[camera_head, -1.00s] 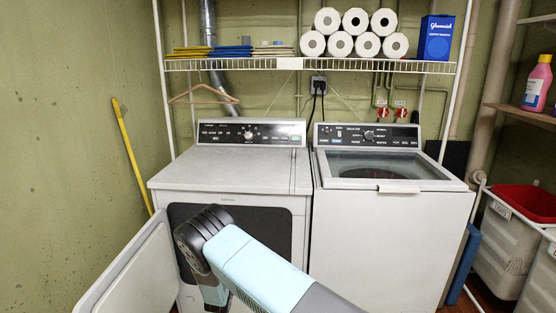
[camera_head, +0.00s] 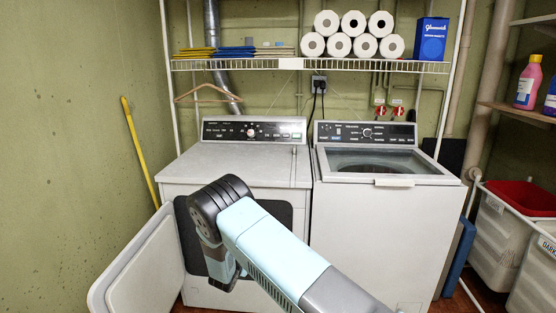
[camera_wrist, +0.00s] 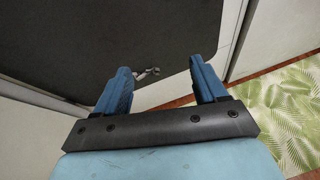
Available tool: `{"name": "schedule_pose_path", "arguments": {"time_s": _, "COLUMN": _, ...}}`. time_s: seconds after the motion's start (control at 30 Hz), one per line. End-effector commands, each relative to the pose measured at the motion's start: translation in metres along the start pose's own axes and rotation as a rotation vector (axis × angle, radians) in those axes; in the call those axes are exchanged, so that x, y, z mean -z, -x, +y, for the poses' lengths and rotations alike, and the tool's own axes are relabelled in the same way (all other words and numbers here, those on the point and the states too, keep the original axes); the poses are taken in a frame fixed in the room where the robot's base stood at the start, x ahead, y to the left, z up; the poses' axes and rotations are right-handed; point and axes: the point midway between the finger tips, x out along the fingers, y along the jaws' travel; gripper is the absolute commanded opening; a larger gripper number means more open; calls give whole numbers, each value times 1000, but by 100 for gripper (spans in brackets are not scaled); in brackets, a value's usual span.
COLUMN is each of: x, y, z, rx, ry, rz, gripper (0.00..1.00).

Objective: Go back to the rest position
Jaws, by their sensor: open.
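My gripper (camera_wrist: 160,85) shows in the wrist view with its two blue fingers apart and nothing between them. It points down toward the floor near the front of the left machine. In the head view my arm reaches up from the bottom and bends down in front of the dryer (camera_head: 235,172), hiding part of its dark opening. The gripper fingers are hidden there. The dryer door (camera_head: 140,262) hangs open to the left of my arm. A small metal latch-like piece (camera_wrist: 148,72) shows beyond the fingers in the wrist view.
A top-loading washer (camera_head: 375,240) stands to the right of the dryer. Laundry bins (camera_head: 497,240) stand at the far right. A wire shelf (camera_head: 300,65) holds paper rolls and a blue box above. A yellow pole (camera_head: 138,148) leans at the left wall. A leaf-patterned rug (camera_wrist: 285,108) lies on the floor.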

Motion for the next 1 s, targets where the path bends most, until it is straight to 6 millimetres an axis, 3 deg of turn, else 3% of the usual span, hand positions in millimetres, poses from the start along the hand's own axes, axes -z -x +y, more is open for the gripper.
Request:
{"name": "schedule_pose_path", "arguments": {"time_s": 0.17, "x": -59, "y": 5, "z": -18, "rx": 76, "ry": -130, "rz": -16, "gripper": 71}}
{"name": "schedule_pose_path", "arguments": {"time_s": 0.47, "x": -177, "y": 32, "z": -74, "rx": 252, "ry": -434, "rz": -41, "gripper": 71}}
{"name": "schedule_pose_path", "arguments": {"time_s": 0.7, "x": -257, "y": 65, "z": -126, "rx": 382, "ry": -677, "rz": -57, "gripper": 71}}
{"name": "schedule_pose_path", "arguments": {"time_s": 1.0, "x": -334, "y": 121, "z": -197, "rx": 531, "ry": -977, "rz": -69, "gripper": 71}}
